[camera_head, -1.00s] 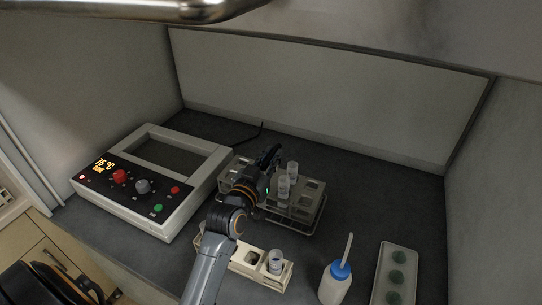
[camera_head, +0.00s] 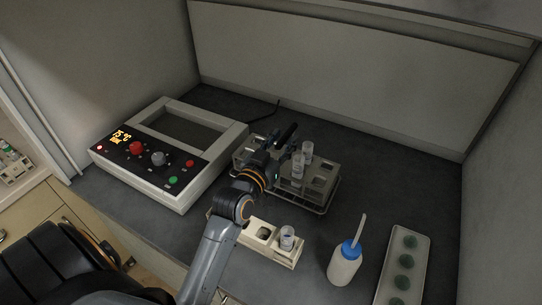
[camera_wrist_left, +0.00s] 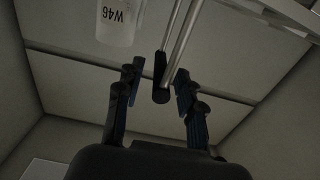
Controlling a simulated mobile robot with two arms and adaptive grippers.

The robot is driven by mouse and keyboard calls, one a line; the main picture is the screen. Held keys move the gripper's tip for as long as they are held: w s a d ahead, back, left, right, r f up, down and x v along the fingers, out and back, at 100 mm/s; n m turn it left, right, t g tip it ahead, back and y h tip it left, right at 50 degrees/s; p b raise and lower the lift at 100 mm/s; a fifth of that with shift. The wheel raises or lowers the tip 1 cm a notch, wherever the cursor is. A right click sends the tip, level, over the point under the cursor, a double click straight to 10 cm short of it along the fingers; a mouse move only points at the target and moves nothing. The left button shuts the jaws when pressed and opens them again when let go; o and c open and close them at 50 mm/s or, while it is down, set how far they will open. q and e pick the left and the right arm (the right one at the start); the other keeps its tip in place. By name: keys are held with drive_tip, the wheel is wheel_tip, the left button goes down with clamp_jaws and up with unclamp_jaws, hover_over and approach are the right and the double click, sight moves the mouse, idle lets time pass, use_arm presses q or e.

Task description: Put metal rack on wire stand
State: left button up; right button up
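The grey metal rack (camera_head: 325,178) with square holes stands at the middle of the dark bench in the head view. It holds white vials (camera_head: 308,151). The thin wire stand (camera_head: 318,210) shows as a rail low around the rack's front; I cannot tell whether the rack rests on it. A black handle (camera_head: 287,133) rises at the rack. My left gripper (camera_head: 276,146) is at the handle. In the left wrist view, its fingers (camera_wrist_left: 156,88) are apart, one on each side of the black handle end (camera_wrist_left: 161,78), with gaps. My right gripper is out of view.
A heating unit (camera_head: 185,180) with a rectangular opening stands at left. A beige rack (camera_head: 262,235) with a vial is in front, partly behind my left arm. A blue-capped bottle (camera_head: 345,264) and a tray (camera_head: 409,240) with green round items stand at right. The bench's back right is clear.

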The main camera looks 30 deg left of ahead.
use_arm(q)
drive_tip(key=s, duration=0.2)
drive_tip(key=s+b, duration=0.1)
drive_tip(key=s, duration=0.5)
drive_tip(key=shift+s+d+b, duration=0.25)
drive_tip(key=shift+b, duration=0.1)
drive_tip(key=shift+s+r, duration=0.1)
drive_tip(key=shift+s, duration=0.4)
